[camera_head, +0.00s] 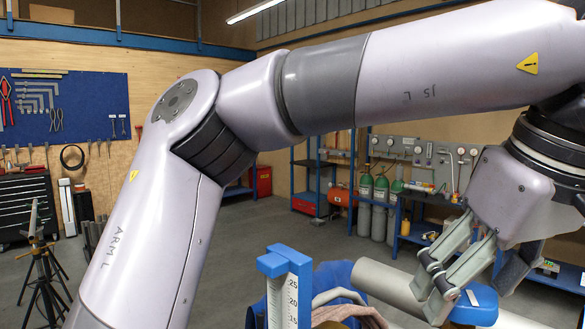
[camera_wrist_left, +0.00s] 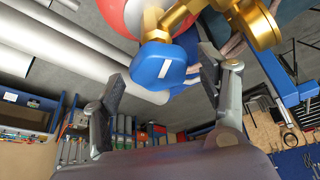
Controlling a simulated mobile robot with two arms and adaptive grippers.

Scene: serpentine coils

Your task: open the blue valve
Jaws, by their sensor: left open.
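The blue valve handle (camera_head: 482,304) is at the lower right of the head view, with a small white mark on top. In the left wrist view the handle (camera_wrist_left: 160,62) lies between and beyond the fingertips, joined to a brass valve body (camera_wrist_left: 250,24). My left gripper (camera_head: 473,285) is open, its fingers pointing down around the handle area. In the left wrist view the open gripper (camera_wrist_left: 163,72) has a finger on either side of the handle, and no contact is clear. The brass body is hidden in the head view. My right gripper is out of view.
A grey pipe (camera_head: 385,284) runs close beside the handle. A blue-framed scale (camera_head: 290,290) with numbers stands left of it. A tripod stand (camera_head: 42,262), tool chest (camera_head: 25,204) and gas cylinders (camera_head: 380,205) are farther back. Open floor lies between.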

